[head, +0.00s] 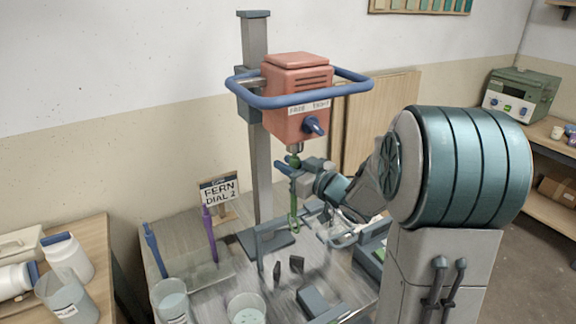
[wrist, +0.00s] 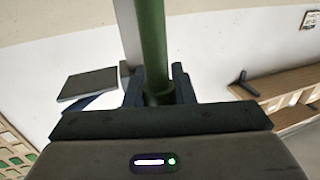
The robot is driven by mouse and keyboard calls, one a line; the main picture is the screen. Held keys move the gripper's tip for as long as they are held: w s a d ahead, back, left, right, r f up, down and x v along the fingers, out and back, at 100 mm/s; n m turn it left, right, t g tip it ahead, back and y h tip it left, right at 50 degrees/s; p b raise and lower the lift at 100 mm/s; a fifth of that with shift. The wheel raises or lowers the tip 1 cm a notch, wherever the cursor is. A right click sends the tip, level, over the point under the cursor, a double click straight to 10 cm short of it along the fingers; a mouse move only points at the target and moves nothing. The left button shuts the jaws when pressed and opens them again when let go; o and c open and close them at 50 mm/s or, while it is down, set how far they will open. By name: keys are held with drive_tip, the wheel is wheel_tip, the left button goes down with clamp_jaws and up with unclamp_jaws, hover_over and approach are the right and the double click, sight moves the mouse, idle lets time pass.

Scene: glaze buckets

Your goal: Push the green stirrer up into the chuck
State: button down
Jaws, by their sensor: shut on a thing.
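The green stirrer (head: 294,208) hangs upright under the orange mixer head (head: 297,98), directly below the metal chuck (head: 296,149). Its top is at or just under the chuck; I cannot tell whether it is inside. My gripper (head: 291,171) is shut on the upper part of the stirrer's shaft, coming in from the right. In the wrist view the green shaft (wrist: 152,45) stands between my two dark fingers (wrist: 158,88).
A blue ring handle (head: 285,102) surrounds the mixer head on its grey column (head: 258,150). Below, the bench holds a clear bucket (head: 246,309), blue and purple stirrers (head: 209,232) in a rack, and a sign reading FERN DIAL 2 (head: 219,188).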

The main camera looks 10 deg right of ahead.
drive_tip(key=shift+r+p, duration=0.35)
drive_tip(key=shift+r, duration=0.2)
idle(0.4)
drive_tip(key=c, duration=1.1)
unclamp_jaws()
drive_tip(key=shift+c, duration=0.2)
drive_tip(key=shift+f, duration=0.1)
